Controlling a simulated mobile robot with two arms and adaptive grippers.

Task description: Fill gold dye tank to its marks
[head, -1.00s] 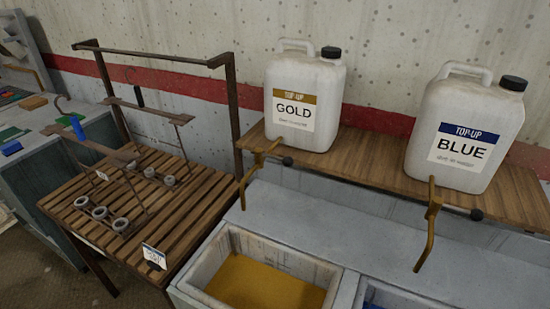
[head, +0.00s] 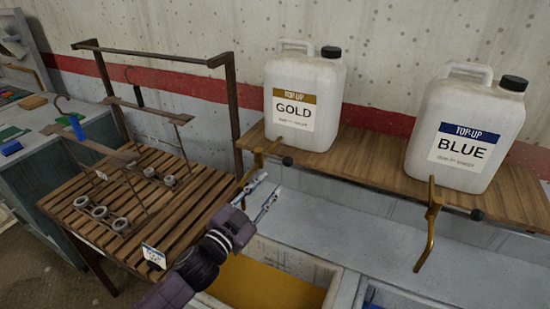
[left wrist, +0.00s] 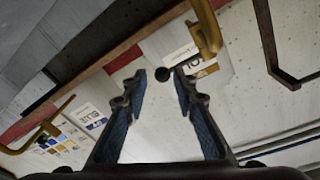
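The gold dye tank (head: 333,272) stands at the bottom of the head view with gold liquid in it; my left arm covers its left part. The white GOLD jug (head: 307,120) stands on the shelf above. Its brass tap (head: 250,178) and black knob (head: 287,161) sit at the shelf's front edge. My left gripper (head: 269,185) is open and empty, just below the tap and knob. In the left wrist view the knob (left wrist: 161,74) shows between the open fingertips, with the tap (left wrist: 207,32) beyond at upper right. The tank's marks cannot be made out. My right gripper is out of view.
The BLUE jug (head: 467,130) with its own brass tap (head: 429,225) stands on the shelf (head: 370,158) to the right, above a blue tank (head: 400,298). A slatted rack table (head: 120,215) with a metal frame and several grey rings is at left.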

